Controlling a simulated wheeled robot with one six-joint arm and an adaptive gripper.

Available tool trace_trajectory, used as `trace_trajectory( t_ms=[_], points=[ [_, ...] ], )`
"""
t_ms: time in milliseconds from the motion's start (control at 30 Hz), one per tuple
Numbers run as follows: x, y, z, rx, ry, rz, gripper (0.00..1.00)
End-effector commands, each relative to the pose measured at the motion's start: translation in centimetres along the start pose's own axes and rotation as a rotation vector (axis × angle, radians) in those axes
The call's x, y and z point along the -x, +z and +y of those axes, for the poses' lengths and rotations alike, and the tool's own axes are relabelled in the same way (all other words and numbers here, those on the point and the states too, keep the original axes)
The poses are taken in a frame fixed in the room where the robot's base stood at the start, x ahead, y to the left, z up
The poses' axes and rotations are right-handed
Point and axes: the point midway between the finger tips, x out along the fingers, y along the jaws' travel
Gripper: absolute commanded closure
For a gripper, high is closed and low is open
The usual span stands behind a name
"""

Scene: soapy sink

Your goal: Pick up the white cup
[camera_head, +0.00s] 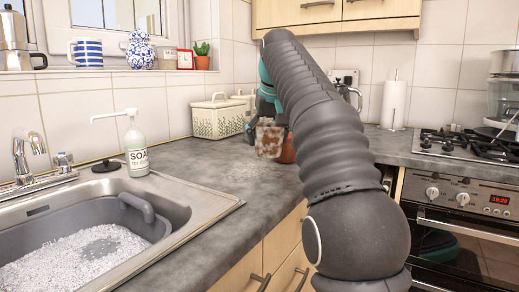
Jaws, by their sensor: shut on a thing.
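The white cup (269,142), covered in brown stains, is at the far end of the grey counter, near the wall corner. My gripper (267,122) is at its upper part and shut on it. My dark arm hides much of the gripper and the area to its right. I cannot tell clearly whether the cup touches the counter or hangs just above it.
A reddish-brown object (288,150) is just behind the cup, partly hidden. A cream lidded box (217,118) stands to the left. A soap bottle (136,148) stands by the foamy sink (205,203). The hob (465,142) is at right. The counter between sink and cup is clear.

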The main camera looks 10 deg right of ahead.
Motion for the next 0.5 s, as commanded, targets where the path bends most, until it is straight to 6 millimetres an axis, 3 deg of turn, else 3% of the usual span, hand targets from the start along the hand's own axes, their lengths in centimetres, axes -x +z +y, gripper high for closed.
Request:
trace_trajectory(
  t_ms=[233, 500],
  points=[
    [3.5, 0.2, 5.0, -0.005, 0.003, 0.004, 0.64],
    [5.4, 0.3, 7.5, -0.001, 0.001, 0.002, 0.64]
  ],
)
